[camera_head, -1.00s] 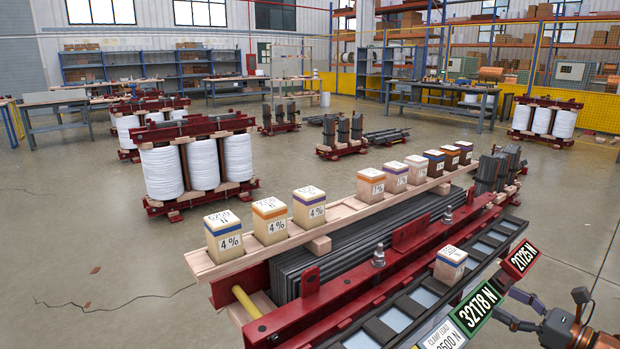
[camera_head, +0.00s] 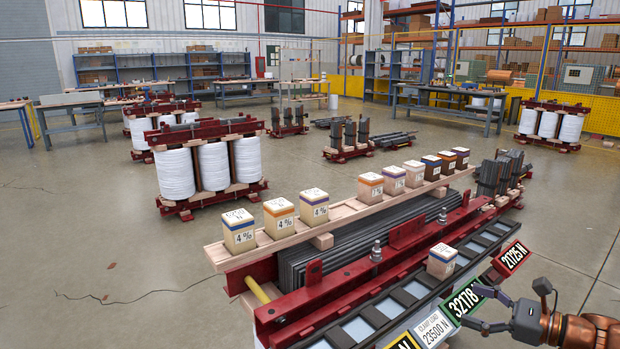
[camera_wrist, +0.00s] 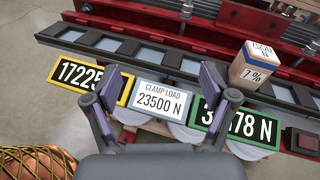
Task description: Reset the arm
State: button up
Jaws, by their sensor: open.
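My gripper (camera_head: 484,309) is at the lower right of the head view, in front of the number plates on the near side of the red core clamp. In the wrist view my gripper (camera_wrist: 160,100) is open, its two fingers apart with nothing held between them. Behind the fingers are a white "CLAMP LOAD 23500 N" plate (camera_wrist: 160,94), a yellow-framed plate (camera_wrist: 78,74) and a green-framed plate (camera_wrist: 238,128). A block marked 7% (camera_wrist: 252,68) stands on the slotted dark rail (camera_wrist: 178,62); it also shows in the head view (camera_head: 441,261).
A wooden plank (camera_head: 335,220) on the core carries several marked blocks, cream ones at left and brown ones at right. Coil assemblies (camera_head: 213,167) stand on the floor behind. Open floor (camera_head: 110,240) lies at left.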

jog(key=s+a+r+n+g+h+p, duration=0.1)
jog(key=s+a+r+n+g+p, duration=0.35)
jog(key=a, duration=0.35)
jog(key=s+a+r+n+g+p, duration=0.3)
jog(key=a+r+n+p, duration=0.15)
jog(key=a, duration=0.35)
jog(key=s+a+r+n+g+h+p, duration=0.1)
jog(key=s+a+r+n+g+p, duration=0.3)
jog(key=a, duration=0.4)
jog(key=s+d+r+n+g+h+p, duration=0.1)
jog(key=s+r+n+h+p, duration=0.4)
jog(key=s+n+p, duration=0.1)
jog(key=s+d+r+n+g+h+p, duration=0.1)
jog(key=s+r+n+h+p, duration=0.3)
jog(key=s+p, duration=0.4)
jog(key=s+d+r+n, duration=0.1)
jog(key=s+n, duration=0.1)
jog(key=shift+s+d+r+h, duration=0.25)
jog(key=shift+s+h, duration=0.15)
